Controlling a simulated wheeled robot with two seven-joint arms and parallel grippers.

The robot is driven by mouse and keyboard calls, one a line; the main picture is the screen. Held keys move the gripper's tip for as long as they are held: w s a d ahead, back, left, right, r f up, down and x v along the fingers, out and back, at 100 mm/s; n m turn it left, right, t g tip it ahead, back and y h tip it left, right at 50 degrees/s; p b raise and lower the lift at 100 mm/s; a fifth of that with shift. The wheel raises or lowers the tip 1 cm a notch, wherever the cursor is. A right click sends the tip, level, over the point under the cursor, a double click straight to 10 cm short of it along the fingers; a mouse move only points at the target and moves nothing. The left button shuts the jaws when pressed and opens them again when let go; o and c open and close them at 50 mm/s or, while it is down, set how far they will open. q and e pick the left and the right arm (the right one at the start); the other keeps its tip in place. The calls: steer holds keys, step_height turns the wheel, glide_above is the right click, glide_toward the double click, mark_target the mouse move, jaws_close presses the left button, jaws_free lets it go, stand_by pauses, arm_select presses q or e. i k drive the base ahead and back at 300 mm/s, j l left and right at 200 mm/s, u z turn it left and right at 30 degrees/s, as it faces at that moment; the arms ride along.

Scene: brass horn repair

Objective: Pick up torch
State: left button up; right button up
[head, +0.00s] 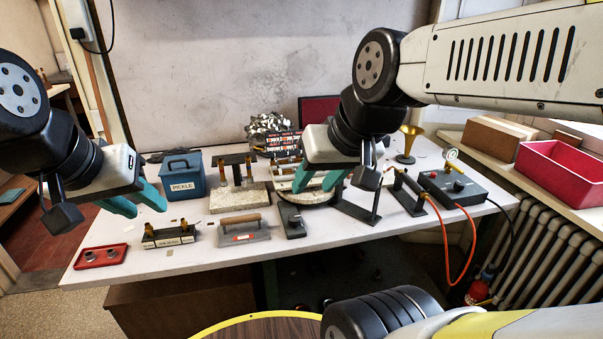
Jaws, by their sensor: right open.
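The torch (407,182) appears as a slim dark tool with a brass-coloured end, resting on a black stand (413,202) at the right of the white table. An orange hose (443,232) runs from it over the table's front edge. My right gripper (314,189), with teal fingers, is open above the middle of the table, left of the torch. It hides part of the things behind it. My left gripper (149,210) is open and empty over the table's left side, far from the torch.
A grey control box (452,187) with a gauge stands right of the torch, and a brass horn bell (409,143) behind it. A blue "PICKLE" box (184,177), a red tray (100,256), a trowel-like tool (242,228) and a black bracket (358,205) also occupy the white table (215,265).

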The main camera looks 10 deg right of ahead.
mark_target(416, 187)
steer(key=z, duration=1.4)
